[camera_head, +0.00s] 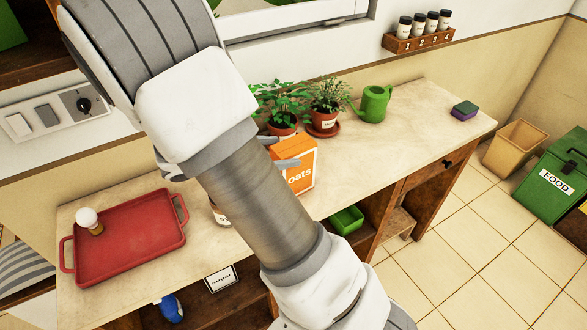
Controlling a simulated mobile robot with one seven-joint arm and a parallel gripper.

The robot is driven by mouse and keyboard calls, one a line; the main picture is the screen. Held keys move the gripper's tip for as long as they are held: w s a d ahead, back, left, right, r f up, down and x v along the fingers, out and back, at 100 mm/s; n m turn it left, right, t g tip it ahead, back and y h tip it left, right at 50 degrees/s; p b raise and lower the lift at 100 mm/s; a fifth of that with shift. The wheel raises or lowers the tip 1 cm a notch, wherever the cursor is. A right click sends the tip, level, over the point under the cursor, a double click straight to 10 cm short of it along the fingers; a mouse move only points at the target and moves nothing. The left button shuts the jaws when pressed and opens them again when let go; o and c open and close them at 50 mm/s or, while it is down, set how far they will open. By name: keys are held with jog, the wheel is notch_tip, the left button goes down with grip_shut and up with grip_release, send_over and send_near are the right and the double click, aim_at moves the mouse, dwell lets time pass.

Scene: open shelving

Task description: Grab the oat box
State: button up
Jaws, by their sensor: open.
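The oat box (304,160) is orange with white "oats" lettering and stands upright on the counter, just right of my arm. My arm hides its lower left part. My gripper (279,152) is mostly hidden behind my arm. Its grey fingers show at the upper left of the box, one overlapping the box's top in the picture. The jaws are open. I cannot tell whether a finger touches the box.
Potted plants (324,120) stand just behind the box, with a green watering can (374,104) to their right. A red tray (130,245) lies at left. A container (219,215) is partly hidden by my arm. The counter (420,125) is clear at right, except for a sponge (464,111).

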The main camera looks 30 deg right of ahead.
aim_at(294, 151)
jog(key=x, duration=0.4)
jog(key=shift+d+f, duration=0.25)
jog(key=shift+d, duration=0.05)
jog(key=shift+c, duration=0.2)
jog(key=shift+r, duration=0.1)
grip_shut()
